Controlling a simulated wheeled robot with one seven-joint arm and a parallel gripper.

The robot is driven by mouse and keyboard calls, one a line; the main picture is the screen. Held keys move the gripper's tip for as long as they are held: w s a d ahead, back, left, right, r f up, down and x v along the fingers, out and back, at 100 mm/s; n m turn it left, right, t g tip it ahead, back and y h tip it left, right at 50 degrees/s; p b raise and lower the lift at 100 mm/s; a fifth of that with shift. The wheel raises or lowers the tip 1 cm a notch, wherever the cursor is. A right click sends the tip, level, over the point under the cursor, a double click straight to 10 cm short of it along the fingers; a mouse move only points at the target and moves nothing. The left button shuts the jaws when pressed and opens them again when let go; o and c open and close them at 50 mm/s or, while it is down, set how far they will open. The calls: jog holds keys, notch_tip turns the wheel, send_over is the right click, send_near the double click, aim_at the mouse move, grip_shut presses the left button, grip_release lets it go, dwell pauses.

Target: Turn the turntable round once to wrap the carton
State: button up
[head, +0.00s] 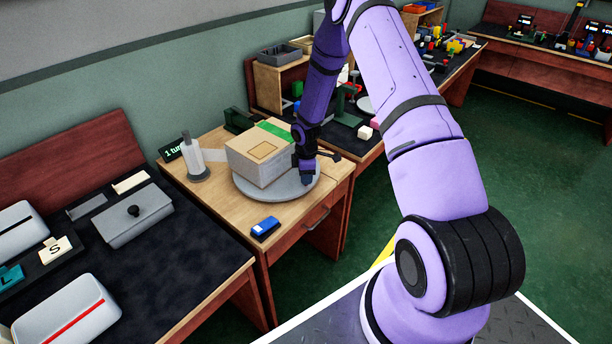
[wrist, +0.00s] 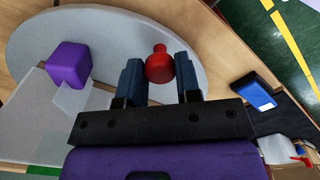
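The carton (head: 261,154), a tan box with a green strip on top, sits on the round grey turntable (head: 247,190). The turntable also shows in the wrist view (wrist: 115,30). My gripper (head: 307,178) is low at the turntable's right edge in the head view. In the wrist view its fingers (wrist: 160,72) stand on either side of a red knob (wrist: 160,66) at the turntable's rim. The knob fills the gap and appears gripped. The head view does not show the knob. A purple cube (wrist: 69,62) appears over the turntable in the wrist view.
A pale roll on a stand (head: 194,160) is left of the carton, with a strip leading toward it. A blue device (head: 265,228) lies on the wooden table's front, also in the wrist view (wrist: 254,90). Dark benches with boxes and parts flank the table.

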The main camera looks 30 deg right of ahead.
jog(key=o, duration=0.4)
jog(key=shift+r, duration=0.1)
notch_tip(320, 180, up, 11)
jog(key=shift+f, duration=0.2)
dwell(0.6)
jog(key=s+a+r+m+t+h, duration=0.15)
jog(key=s+r, duration=0.25)
jog(key=r, duration=0.5)
jog(key=s+a+r+m, duration=0.3)
jog(key=s+r, duration=0.1)
jog(key=r, duration=0.6)
jog(key=s+a+r+m+t, duration=0.1)
jog(key=s+a+r+m, duration=0.15)
jog(key=r, duration=0.65)
jog(key=s+a+r+m+t, duration=0.1)
jog(key=s+r+m, duration=0.1)
jog(key=s, duration=0.6)
jog(key=s+a+r+m+y, duration=0.1)
jog(key=s+a+r, duration=0.1)
jog(key=s+r, duration=0.3)
jog(key=s+a+r+m+t, duration=0.1)
jog(key=s+a+r+m, duration=0.1)
jog(key=s, duration=0.9)
jog(key=shift+s+r+m+t+y, duration=0.1)
jog(key=shift+r+m+t+y, duration=0.2)
jog(key=shift+r, duration=0.6)
